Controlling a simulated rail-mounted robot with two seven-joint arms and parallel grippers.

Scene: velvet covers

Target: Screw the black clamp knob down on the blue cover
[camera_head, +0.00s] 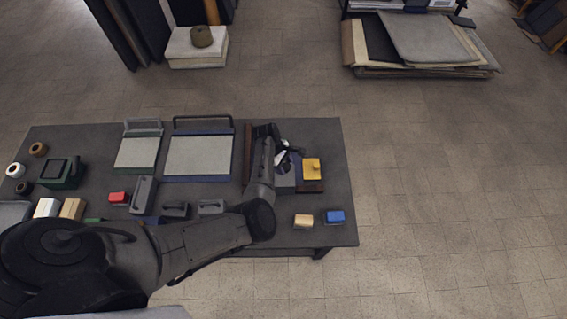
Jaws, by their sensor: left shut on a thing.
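My left arm reaches across the table from the left. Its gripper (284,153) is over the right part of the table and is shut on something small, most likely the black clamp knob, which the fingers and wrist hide. A small blue-purple strip (296,162) shows beside the gripper, left of a yellow block; it looks like part of the blue cover, mostly hidden. I cannot tell whether the knob touches it. My right gripper is not in view.
The yellow block (312,170) sits on a dark red board right of the gripper. A tan block (303,221) and a blue block (335,217) lie near the front edge. Two framed pale panels (198,156) lie left. The table's right end (335,150) is clear.

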